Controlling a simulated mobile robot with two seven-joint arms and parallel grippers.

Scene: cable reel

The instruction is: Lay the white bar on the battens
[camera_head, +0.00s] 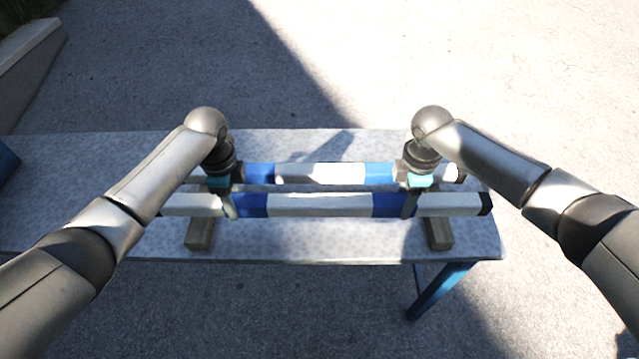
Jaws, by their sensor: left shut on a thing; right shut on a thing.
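A long white bar (320,205) with two blue bands and a dark right end cap lies crosswise over the two wooden battens. The left batten (199,236) and the right batten (439,234) show their near ends below it. Whether the bar touches them or hangs just above, I cannot tell. My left gripper (228,205) is shut on the bar near its left blue band. My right gripper (409,205) is shut on it near its right blue band. Both grippers point down, and my wrists hide parts behind them.
A second blue and white bar (320,173) lies parallel just behind, close to the held bar. All are over a speckled grey table (320,245) with a blue leg (438,290). The table's front strip is clear. A blue object (6,160) shows at the left edge.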

